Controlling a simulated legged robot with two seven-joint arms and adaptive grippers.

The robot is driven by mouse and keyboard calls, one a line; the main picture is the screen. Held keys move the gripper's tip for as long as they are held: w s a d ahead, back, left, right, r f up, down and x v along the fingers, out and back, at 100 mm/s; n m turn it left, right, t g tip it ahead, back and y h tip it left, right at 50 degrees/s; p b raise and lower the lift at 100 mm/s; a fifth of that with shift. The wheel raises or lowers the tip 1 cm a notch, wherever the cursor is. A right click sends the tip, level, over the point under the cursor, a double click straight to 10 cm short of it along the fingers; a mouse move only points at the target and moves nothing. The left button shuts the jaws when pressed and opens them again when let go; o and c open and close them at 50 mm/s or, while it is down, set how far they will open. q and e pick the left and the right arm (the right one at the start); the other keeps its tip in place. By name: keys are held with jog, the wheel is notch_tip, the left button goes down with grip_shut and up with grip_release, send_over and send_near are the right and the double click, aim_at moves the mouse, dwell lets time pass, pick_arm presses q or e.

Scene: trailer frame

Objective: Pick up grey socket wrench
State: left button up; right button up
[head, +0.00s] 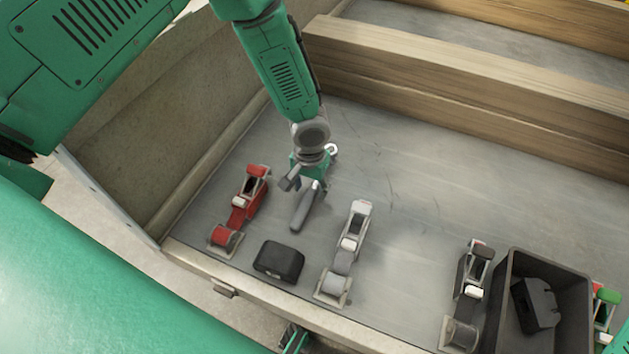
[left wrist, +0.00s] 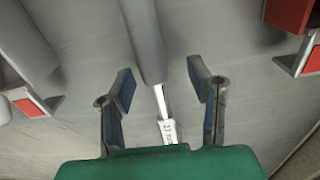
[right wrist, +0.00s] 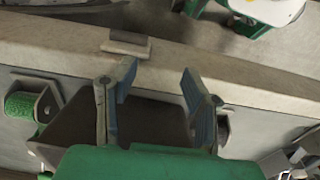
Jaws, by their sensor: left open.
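The grey socket wrench (head: 305,208) lies on the grey trailer floor, its thick handle towards the front edge. My left gripper (head: 308,181) is over its far part and hides some of it. In the left wrist view, the wrench's grey handle (left wrist: 146,40) and thin bright shaft run between the two fingers of my left gripper (left wrist: 161,80). The fingers are open, with a gap on each side of the wrench. My right gripper (right wrist: 158,77) is open and empty in the right wrist view, above a dark bin (right wrist: 155,120).
A red ratchet strap (head: 240,212) lies left of the wrench, a grey strap (head: 345,255) to the right. A black case (head: 279,262) sits near the front edge. The black bin (head: 498,300) stands at right beside another strap (head: 468,292). Wooden beams (head: 450,95) lie behind.

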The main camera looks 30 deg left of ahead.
pick_arm(q)
jog(key=shift+d+f, duration=0.5)
jog(key=shift+f, duration=0.2)
jog(key=shift+a+f, duration=0.1)
jog(key=shift+a, duration=0.35)
grip_shut()
